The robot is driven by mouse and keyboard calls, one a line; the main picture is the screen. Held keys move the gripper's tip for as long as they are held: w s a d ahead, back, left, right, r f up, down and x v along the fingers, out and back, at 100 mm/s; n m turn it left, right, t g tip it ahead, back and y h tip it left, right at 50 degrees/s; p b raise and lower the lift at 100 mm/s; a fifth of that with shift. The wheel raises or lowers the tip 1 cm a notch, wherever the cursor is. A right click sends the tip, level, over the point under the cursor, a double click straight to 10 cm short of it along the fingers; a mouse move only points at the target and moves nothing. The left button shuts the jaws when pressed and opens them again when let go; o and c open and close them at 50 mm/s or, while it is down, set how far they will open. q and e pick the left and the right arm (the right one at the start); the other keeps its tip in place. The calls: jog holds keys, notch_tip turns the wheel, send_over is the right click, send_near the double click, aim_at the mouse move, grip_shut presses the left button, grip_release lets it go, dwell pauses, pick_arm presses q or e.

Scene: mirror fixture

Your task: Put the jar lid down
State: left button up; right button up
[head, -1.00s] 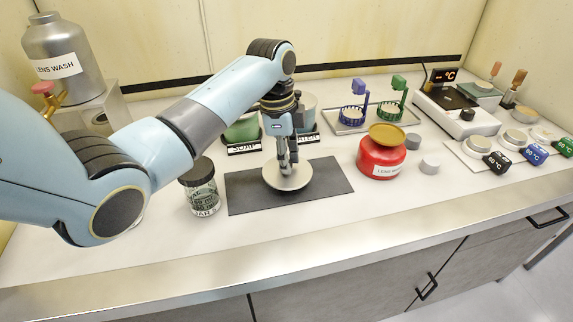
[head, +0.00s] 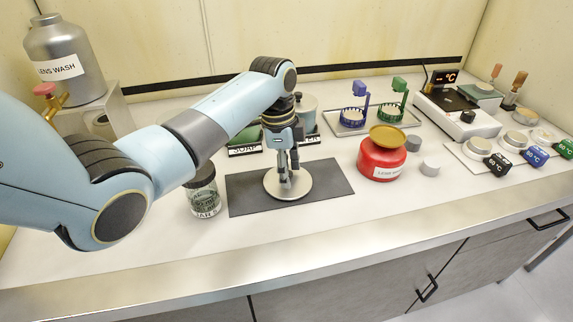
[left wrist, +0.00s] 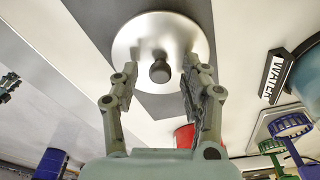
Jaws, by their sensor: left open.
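The jar lid, a round silver disc (head: 271,190) with a dark knob, lies on the dark mat (head: 330,180). The left wrist view shows the disc (left wrist: 135,50) and its knob (left wrist: 159,71). My left gripper (head: 287,172) points down over its middle. Its fingers (left wrist: 160,72) stand open on both sides of the knob, with gaps visible. A labelled glass jar (head: 204,200) with a dark top stands left of the mat, partly overlapped by my arm.
A red pot (head: 382,160) with a gold top and small grey cylinders (head: 430,167) stand right of the mat. Labelled containers (head: 245,145) stand behind my gripper. The counter is clear in front of the mat, up to its metal edge (head: 300,235).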

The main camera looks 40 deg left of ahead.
pick_arm(q)
notch_tip(320, 180, up, 12)
jog(key=a, duration=0.1)
jog(key=shift+s+a+b, duration=0.15)
jog(key=shift+s+b, duration=0.15)
jog(key=shift+b, duration=0.15)
dwell(0.3)
